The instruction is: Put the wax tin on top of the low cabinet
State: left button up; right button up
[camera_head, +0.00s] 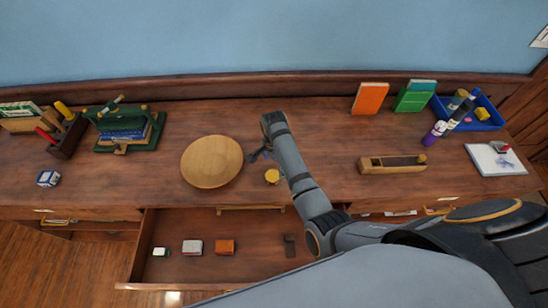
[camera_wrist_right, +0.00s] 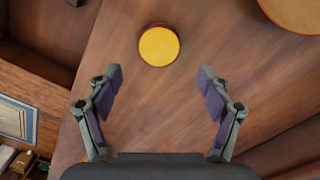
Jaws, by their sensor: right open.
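The wax tin, a small round tin with a yellow top (camera_head: 272,176), sits on the wooden top of the low cabinet (camera_head: 325,130), near its front edge. In the right wrist view the tin (camera_wrist_right: 158,46) lies just beyond my fingertips, roughly centred between them. My right gripper (camera_head: 258,154) is over the cabinet top, beside the tin. In the wrist view its fingers (camera_wrist_right: 160,82) are apart with nothing between them. My forearm passes close to the tin's right side in the head view. My left gripper is not in view.
A round wooden plate (camera_head: 211,162) is left of the tin. An open drawer (camera_head: 185,273) below holds several small items. A wood plane (camera_head: 392,164), a blue tray (camera_head: 490,121) and upright books (camera_head: 370,98) stand right; a green rack (camera_head: 130,133) stands left.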

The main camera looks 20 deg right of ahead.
aim_at(274, 175)
notch_tip(274, 175, up, 6)
jog(key=shift+r+b, duration=0.15)
jog(key=shift+b, duration=0.15)
jog(key=shift+s, duration=0.1)
dwell(0.3)
